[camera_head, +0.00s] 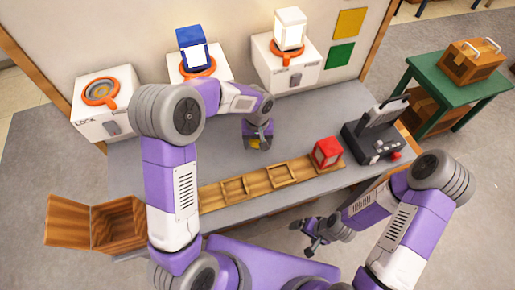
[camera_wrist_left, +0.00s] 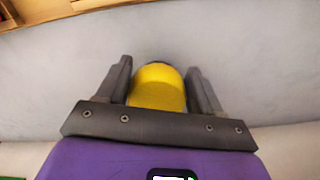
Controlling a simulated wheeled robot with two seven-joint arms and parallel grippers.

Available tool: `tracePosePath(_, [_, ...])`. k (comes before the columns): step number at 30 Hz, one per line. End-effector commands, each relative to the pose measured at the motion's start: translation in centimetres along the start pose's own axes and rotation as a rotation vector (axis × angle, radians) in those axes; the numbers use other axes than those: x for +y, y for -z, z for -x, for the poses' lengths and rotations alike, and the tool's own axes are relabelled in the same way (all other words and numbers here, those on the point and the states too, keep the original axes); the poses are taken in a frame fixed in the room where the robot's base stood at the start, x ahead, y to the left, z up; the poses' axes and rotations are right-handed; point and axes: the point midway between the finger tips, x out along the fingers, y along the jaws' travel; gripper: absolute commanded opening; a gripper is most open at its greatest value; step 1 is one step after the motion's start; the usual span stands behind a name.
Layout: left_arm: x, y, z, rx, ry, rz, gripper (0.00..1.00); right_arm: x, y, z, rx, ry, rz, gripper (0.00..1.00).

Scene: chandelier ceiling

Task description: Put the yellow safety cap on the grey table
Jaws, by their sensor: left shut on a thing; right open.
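The yellow safety cap (camera_wrist_left: 158,86) sits between the two fingers of my left gripper (camera_wrist_left: 160,80) in the left wrist view. In the head view the left gripper (camera_head: 257,143) is over the grey table (camera_head: 295,120), behind the wooden tray, with a bit of yellow showing at its tips. The gripper is shut on the cap. I cannot tell whether the cap touches the table surface. My right gripper (camera_head: 312,238) is open and empty, in front of the table's near edge.
A wooden compartment tray (camera_head: 258,183) lies along the table's front, with a red block (camera_head: 327,152) at its right end. A dark machine (camera_head: 375,135) stands at the right. White lock boxes (camera_head: 107,105) line the back; one carries a blue cube (camera_head: 192,48), another a white cube (camera_head: 290,28).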

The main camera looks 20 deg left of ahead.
Motion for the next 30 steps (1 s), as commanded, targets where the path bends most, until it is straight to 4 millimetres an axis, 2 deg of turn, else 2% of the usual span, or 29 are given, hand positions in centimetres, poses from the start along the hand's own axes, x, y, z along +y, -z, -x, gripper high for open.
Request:
tracePosePath(6, [0.0, -0.1, -3.4, -0.003, 0.001, -0.001, 0.37, 0.3, 0.1, -0.9, 0.000, 0.000, 0.000, 0.93])
tracePosePath(18, [0.0, 0.0, -4.0, -0.001, 0.000, -0.001, 0.37, 0.5, 0.1, -1.2, 0.000, 0.000, 0.000, 0.93])
tracePosePath(19, [0.0, 0.0, -3.9, -0.001, 0.000, -0.001, 0.69, 0.4, 0.1, -1.1, 0.000, 0.000, 0.000, 0.93])
tracePosePath(23, [0.0, 0.0, -3.8, -0.001, 0.000, 0.000, 0.89, 0.4, 0.1, -1.1, 0.000, 0.000, 0.000, 0.93])
tracePosePath(24, [0.0, 0.0, -3.8, -0.001, 0.000, 0.000, 0.92, 0.4, 0.1, -1.1, 0.000, 0.000, 0.000, 0.93])
tracePosePath(30, [0.0, 0.0, -3.8, -0.001, 0.000, 0.000, 0.92, 0.4, 0.1, -1.1, 0.000, 0.000, 0.000, 0.93])
